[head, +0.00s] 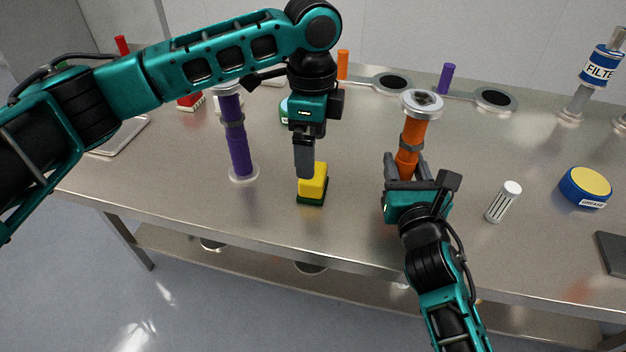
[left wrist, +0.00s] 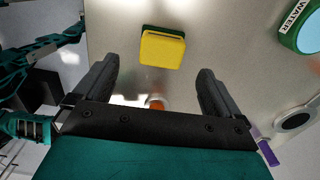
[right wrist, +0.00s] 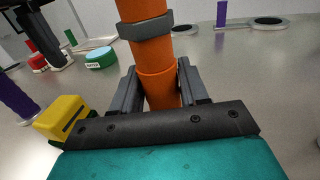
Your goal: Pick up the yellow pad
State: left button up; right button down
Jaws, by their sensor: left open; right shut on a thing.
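The yellow pad (head: 314,181) is a small block with a dark green base, on the table near its front edge. My left gripper (head: 304,172) points down over it in the head view and hides part of it. In the left wrist view the pad (left wrist: 162,48) lies beyond the open fingers (left wrist: 155,92), not between them. My right gripper (head: 408,168) is shut on the orange cylinder (head: 411,135), which stands upright. The right wrist view shows the cylinder (right wrist: 158,80) between the fingers, with the pad (right wrist: 62,118) to the left.
A purple cylinder (head: 236,135) stands left of the pad. A white slotted cylinder (head: 503,201) and a blue grease tin (head: 585,187) are on the right. A green water tin (left wrist: 304,32) is behind the pad. Bare table lies between the pad and my right gripper.

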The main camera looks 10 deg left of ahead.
pick_arm(q)
notch_tip(320, 180, down, 8)
jog(key=shift+w+r, duration=0.1)
jog(key=shift+r, duration=0.1)
dwell(0.3)
jog(key=c, duration=1.1)
jog(key=shift+o, duration=0.2)
notch_tip(320, 180, up, 10)
jog(key=shift+r, duration=0.1)
